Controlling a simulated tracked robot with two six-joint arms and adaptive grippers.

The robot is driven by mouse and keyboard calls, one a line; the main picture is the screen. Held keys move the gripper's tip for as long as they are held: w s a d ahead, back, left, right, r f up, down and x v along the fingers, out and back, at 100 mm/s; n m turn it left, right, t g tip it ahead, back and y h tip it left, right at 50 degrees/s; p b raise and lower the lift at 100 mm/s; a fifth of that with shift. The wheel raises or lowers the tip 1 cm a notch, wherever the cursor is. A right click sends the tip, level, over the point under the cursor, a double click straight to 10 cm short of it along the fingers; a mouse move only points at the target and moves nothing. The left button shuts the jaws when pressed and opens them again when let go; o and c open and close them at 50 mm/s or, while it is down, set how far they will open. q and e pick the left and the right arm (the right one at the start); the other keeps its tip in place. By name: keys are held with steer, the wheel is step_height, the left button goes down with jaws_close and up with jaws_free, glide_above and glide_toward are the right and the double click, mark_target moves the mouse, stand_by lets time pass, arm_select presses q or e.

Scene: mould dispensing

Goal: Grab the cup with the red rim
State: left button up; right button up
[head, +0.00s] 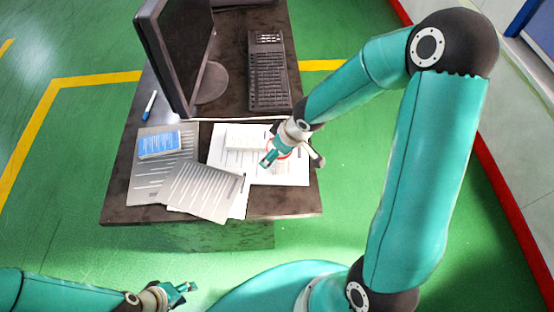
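A red curved edge, seemingly the rim of the cup (284,155), shows on the papers at the right side of the desk. Most of the cup is hidden by my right gripper (291,158). That gripper is right over the cup, with its fingers apart on either side of the red edge. I cannot tell whether they touch the cup. My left gripper (187,292) is low at the bottom left, away from the desk, with its fingers apart and nothing visible between them.
The dark desk (120,195) holds a monitor (178,55), a keyboard (268,75), printed sheets (205,188), a blue-and-white box (159,144) and a blue pen (150,104). Green floor (75,140) lies open around it. A wall with a red base strip (500,190) is at right.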

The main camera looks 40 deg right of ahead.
steer(key=c, duration=1.1)
steer(key=shift+r, duration=0.1)
